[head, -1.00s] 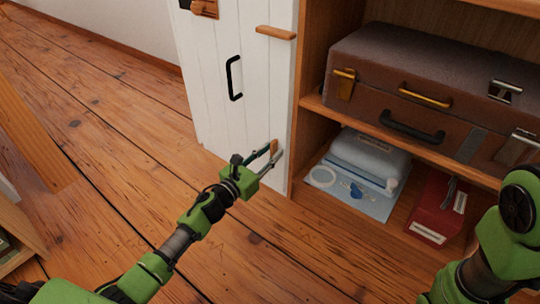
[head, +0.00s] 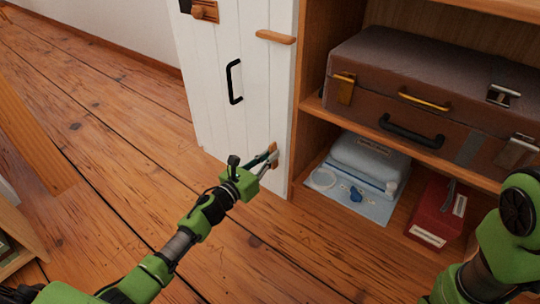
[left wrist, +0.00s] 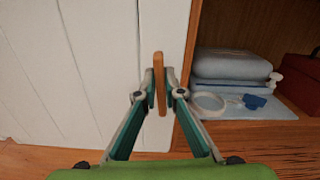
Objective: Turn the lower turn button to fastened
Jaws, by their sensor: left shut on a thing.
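The lower turn button (head: 273,148) is a small wooden bar low on the white door (head: 212,75), near its right edge. In the left wrist view the lower turn button (left wrist: 159,84) stands upright, about parallel to the door's edge. My left gripper (head: 271,160) is shut on it, with one fingertip on each side; the left gripper (left wrist: 160,85) also shows in the wrist view. The upper turn button (head: 276,35) lies about level at the door's right edge. My right gripper is out of view; part of my right arm shows at the right.
The open shelf right of the door holds a brown suitcase (head: 430,92) above. Below are a folded pale blue bundle (head: 368,155), a light blue sheet (head: 345,195) and a red box (head: 438,215). A black handle (head: 234,82) projects from the door. The floor in front is clear.

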